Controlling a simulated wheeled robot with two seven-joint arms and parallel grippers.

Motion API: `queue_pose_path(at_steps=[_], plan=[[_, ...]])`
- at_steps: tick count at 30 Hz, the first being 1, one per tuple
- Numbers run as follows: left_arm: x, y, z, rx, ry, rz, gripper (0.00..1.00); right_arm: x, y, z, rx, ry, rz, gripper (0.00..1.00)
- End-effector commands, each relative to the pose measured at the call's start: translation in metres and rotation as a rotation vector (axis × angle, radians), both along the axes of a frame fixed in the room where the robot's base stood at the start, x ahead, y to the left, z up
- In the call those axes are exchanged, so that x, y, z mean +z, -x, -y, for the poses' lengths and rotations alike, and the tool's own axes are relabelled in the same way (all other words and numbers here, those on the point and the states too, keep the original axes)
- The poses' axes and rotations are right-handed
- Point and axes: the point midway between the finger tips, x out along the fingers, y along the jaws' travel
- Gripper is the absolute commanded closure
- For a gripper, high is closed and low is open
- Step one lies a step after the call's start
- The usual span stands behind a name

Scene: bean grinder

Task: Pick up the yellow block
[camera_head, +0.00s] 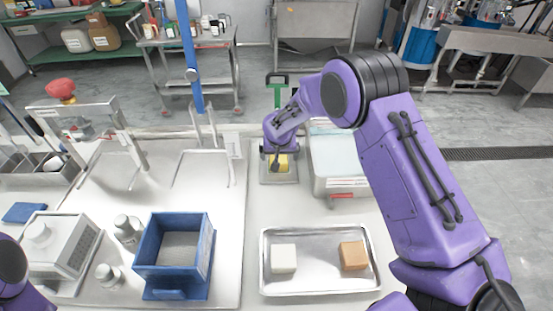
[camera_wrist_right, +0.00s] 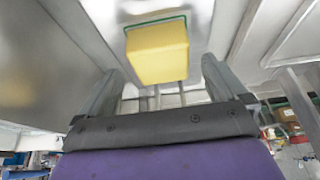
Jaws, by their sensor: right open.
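The yellow block (camera_head: 283,166) sits on a small metal plate or tray (camera_head: 266,179) at the back of the table, partly hidden by my right gripper (camera_head: 278,158). In the right wrist view the yellow block (camera_wrist_right: 158,52) shows whole, with a thin green edge behind it. My right gripper (camera_wrist_right: 159,68) is open, its fingers to either side of the block with gaps visible. My left gripper is out of view; only a bit of my left arm shows at the lower left.
A clear-lidded container (camera_head: 340,172) stands close right of the yellow block. A metal tray (camera_head: 318,286) in front holds a white block (camera_head: 284,259) and an orange-brown block (camera_head: 353,256). A blue bin (camera_head: 174,283) and metal frames occupy the left. Bare table lies between tray and block.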

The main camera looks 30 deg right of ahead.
Motion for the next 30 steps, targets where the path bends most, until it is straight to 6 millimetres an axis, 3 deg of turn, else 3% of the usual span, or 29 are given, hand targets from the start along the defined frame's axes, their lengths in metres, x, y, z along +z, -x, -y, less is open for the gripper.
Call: queue_pose_path(at_steps=[1, 6, 12, 17, 18, 30], plan=[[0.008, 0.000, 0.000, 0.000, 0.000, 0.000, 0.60, -0.005, -0.003, 0.003, 0.001, -0.001, -0.003, 0.01], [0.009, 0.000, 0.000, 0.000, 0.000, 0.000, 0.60, -0.023, -0.010, 0.004, 0.004, 0.000, 0.001, 0.01], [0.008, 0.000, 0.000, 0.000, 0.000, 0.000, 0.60, -0.024, -0.010, 0.004, 0.003, -0.001, 0.001, 0.04], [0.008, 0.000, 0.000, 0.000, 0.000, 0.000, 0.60, -0.024, -0.010, 0.004, 0.004, 0.000, 0.001, 0.56], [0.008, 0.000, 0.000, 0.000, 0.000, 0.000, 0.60, -0.024, -0.010, 0.003, 0.004, 0.000, 0.001, 0.63], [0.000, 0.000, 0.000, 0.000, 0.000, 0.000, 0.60, -0.014, -0.011, 0.002, 0.005, -0.001, 0.004, 0.63]])
